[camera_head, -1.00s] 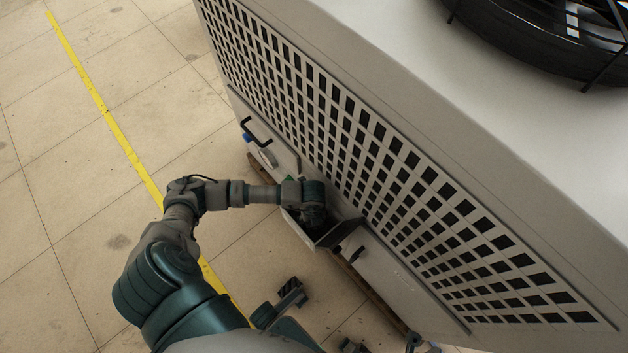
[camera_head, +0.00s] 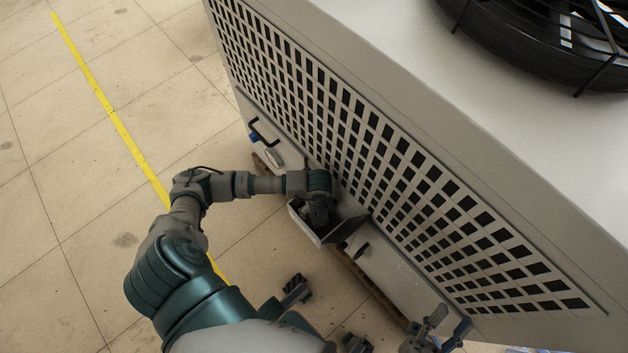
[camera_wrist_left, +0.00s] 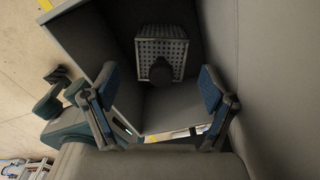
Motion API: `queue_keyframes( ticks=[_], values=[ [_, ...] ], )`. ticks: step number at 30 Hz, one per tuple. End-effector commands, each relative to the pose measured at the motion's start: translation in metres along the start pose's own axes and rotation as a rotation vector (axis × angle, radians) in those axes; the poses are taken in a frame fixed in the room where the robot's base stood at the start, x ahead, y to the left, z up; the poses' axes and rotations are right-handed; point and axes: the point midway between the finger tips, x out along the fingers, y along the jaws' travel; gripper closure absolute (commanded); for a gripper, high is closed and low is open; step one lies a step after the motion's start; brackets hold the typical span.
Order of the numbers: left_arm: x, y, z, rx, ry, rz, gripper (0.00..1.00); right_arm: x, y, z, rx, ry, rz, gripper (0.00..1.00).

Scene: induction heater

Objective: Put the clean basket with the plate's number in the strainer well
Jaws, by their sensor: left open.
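An open grey strainer well (camera_head: 345,229) sticks out low on the machine's side. My left gripper reaches down into it in the head view, its fingers mostly hidden. In the left wrist view its two blue-padded fingers (camera_wrist_left: 158,100) stand wide apart with nothing between them. A grey mesh basket (camera_wrist_left: 162,45) with a dark round knob sits inside the box, beyond the fingertips and apart from them. Whether it is clean, and any number on it, I cannot tell. No plate number is readable. My right gripper (camera_head: 450,319) is open and empty at the lower right.
The large grey machine (camera_head: 500,170) with its grille fills the right side. A black handle (camera_head: 264,133) and a small blue part (camera_head: 254,138) lie left of the well. Tiled floor with a yellow line (camera_head: 110,115) is open at left.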

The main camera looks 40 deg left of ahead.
Motion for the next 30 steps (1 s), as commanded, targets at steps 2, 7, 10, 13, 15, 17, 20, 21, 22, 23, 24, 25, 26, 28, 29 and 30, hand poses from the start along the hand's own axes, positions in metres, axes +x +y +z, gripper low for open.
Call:
queue_keyframes(
  ticks=[2, 7, 10, 13, 15, 17, 20, 21, 22, 23, 24, 25, 26, 28, 29, 30],
  values=[
    [-0.022, -0.002, 0.001, 0.0, -0.004, -0.007, 0.15, 0.006, 0.001, 0.009, -0.009, -0.098, -0.001, 0.6],
    [-0.049, -0.001, 0.001, 0.0, -0.003, -0.005, 0.15, 0.004, 0.005, 0.038, -0.024, -0.297, 0.004, 0.6],
    [-0.06, -0.001, 0.0, -0.001, -0.004, -0.003, 0.15, 0.0, 0.007, 0.049, -0.028, -0.38, 0.007, 0.6],
    [-0.067, -0.001, 0.0, -0.001, -0.003, -0.001, 0.15, -0.004, 0.009, 0.057, -0.031, -0.433, 0.01, 0.6],
    [-0.069, -0.001, 0.0, -0.001, -0.002, 0.0, 0.15, -0.005, 0.01, 0.06, -0.032, -0.454, 0.011, 0.6],
    [-0.069, -0.001, 0.0, -0.001, -0.002, 0.001, 0.15, -0.006, 0.01, 0.062, -0.033, -0.464, 0.011, 0.6],
    [-0.069, 0.0, 0.0, -0.001, 0.0, 0.001, 0.15, -0.007, 0.009, 0.063, -0.034, -0.468, 0.011, 0.6],
    [-0.068, 0.0, 0.001, -0.001, 0.0, 0.001, 0.15, -0.007, 0.009, 0.063, -0.034, -0.468, 0.011, 0.6],
    [-0.068, 0.0, 0.001, -0.001, 0.0, 0.001, 0.15, -0.007, 0.009, 0.063, -0.034, -0.467, 0.011, 0.6],
    [-0.068, 0.0, 0.001, -0.001, 0.0, 0.001, 0.15, -0.007, 0.009, 0.063, -0.034, -0.467, 0.01, 0.6],
    [-0.068, 0.0, 0.001, -0.001, 0.0, 0.001, 0.15, -0.007, 0.009, 0.063, -0.034, -0.467, 0.01, 0.6],
    [-0.068, 0.0, 0.001, -0.001, 0.0, 0.001, 0.15, -0.007, 0.009, 0.062, -0.033, -0.467, 0.01, 0.6],
    [-0.068, 0.0, 0.001, -0.001, 0.0, 0.001, 0.15, -0.006, 0.009, 0.063, -0.033, -0.467, 0.011, 0.6],
    [-0.068, 0.0, 0.001, -0.001, 0.0, 0.001, 0.15, -0.006, 0.009, 0.064, -0.033, -0.468, 0.011, 0.6],
    [-0.068, 0.0, 0.001, -0.001, 0.0, 0.001, 0.15, -0.006, 0.009, 0.064, -0.033, -0.468, 0.011, 0.6],
    [-0.068, 0.0, 0.001, -0.001, 0.0, 0.001, 0.15, -0.006, 0.009, 0.064, -0.033, -0.468, 0.011, 0.6]
  ],
)
